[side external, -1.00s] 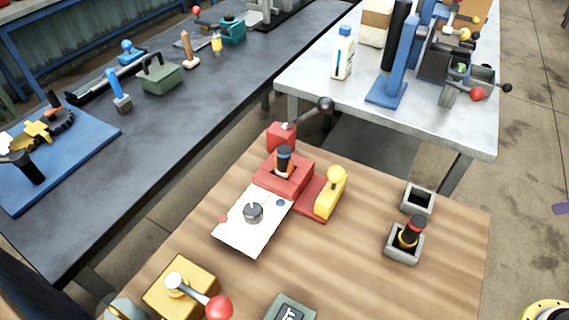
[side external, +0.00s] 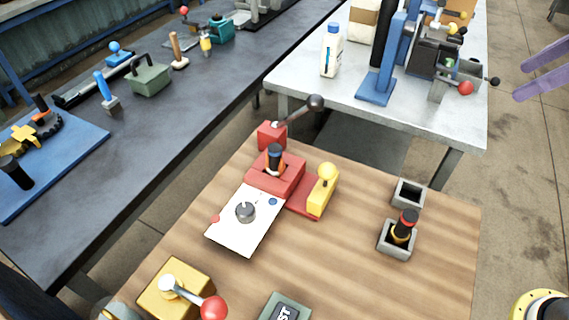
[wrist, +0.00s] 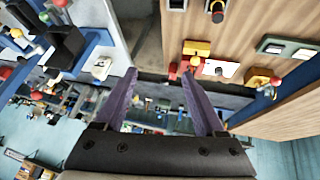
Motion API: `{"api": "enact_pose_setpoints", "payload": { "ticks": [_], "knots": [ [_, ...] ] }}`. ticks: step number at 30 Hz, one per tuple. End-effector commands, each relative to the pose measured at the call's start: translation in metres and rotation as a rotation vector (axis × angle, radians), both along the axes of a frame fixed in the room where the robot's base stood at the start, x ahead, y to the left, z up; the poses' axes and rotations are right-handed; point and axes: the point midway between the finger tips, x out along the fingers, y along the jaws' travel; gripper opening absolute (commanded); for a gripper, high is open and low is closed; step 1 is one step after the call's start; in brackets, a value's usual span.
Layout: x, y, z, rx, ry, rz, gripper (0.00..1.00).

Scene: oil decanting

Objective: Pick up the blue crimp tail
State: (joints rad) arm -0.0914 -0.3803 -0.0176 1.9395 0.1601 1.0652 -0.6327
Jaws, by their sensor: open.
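I cannot tell for sure which thing is the blue crimp tail. A small blue disc (side external: 272,201) lies on the white card (side external: 237,238) on the wooden table. A blue-handled tool (side external: 101,86) stands on the dark bench, and a blue ball-topped piece (side external: 118,47) is behind it. My gripper (side external: 518,80) shows as two purple fingers at the upper right edge, over the floor and well away from these. In the wrist view my gripper (wrist: 158,74) is open with nothing between its fingers, and the white card (wrist: 229,70) is right of them.
A red fixture (side external: 261,180) with a dark-handled piece stands behind the card, with a yellow lever block (side external: 318,198) beside it. Two grey square holders (side external: 396,250) are at the right. A yellow box (side external: 160,298) with a red-knobbed lever is in front. A metal table (side external: 300,92) stands behind.

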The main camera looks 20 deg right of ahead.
Motion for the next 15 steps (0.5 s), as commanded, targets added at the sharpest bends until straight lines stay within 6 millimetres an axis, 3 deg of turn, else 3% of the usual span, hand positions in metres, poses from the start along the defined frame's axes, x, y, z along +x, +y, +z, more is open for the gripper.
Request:
{"api": "enact_pose_setpoints", "payload": {
  "ticks": [3, 8, 11, 15],
  "knots": [
    [0.049, 0.030, 0.014, -0.016, 0.006, 0.151, 0.72],
    [0.106, 0.076, 0.017, -0.029, 0.016, 0.335, 0.72],
    [0.139, 0.109, 0.008, -0.032, 0.027, 0.439, 0.72],
    [0.178, 0.159, -0.019, -0.029, 0.056, 0.563, 0.72]
  ]
}}
